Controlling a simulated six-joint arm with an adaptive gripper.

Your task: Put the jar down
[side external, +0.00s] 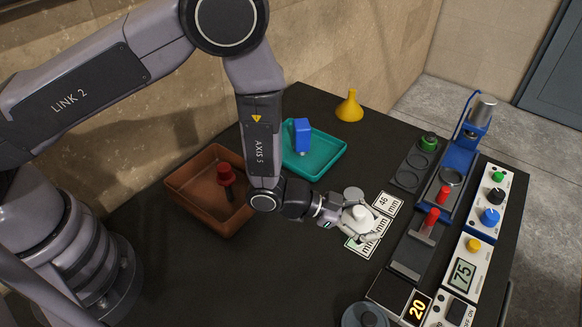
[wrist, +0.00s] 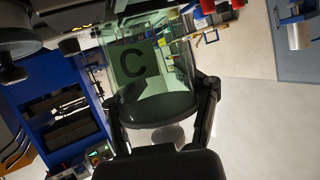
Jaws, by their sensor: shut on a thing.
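My gripper (side external: 352,221) is shut on a jar (side external: 361,212), over the right-middle part of the dark table. The jar looks small and pale there, partly covered by the fingers. In the wrist view the jar (wrist: 150,85) is clear and greenish, with a dark letter C on its side, and sits between the two fingers of my gripper (wrist: 163,112). I cannot tell whether its base touches the table.
A blue press (side external: 467,150) and control panels (side external: 485,210) stand to the right. A brown tray (side external: 190,185), teal tray (side external: 325,160) and yellow funnel (side external: 349,108) stand left and back.

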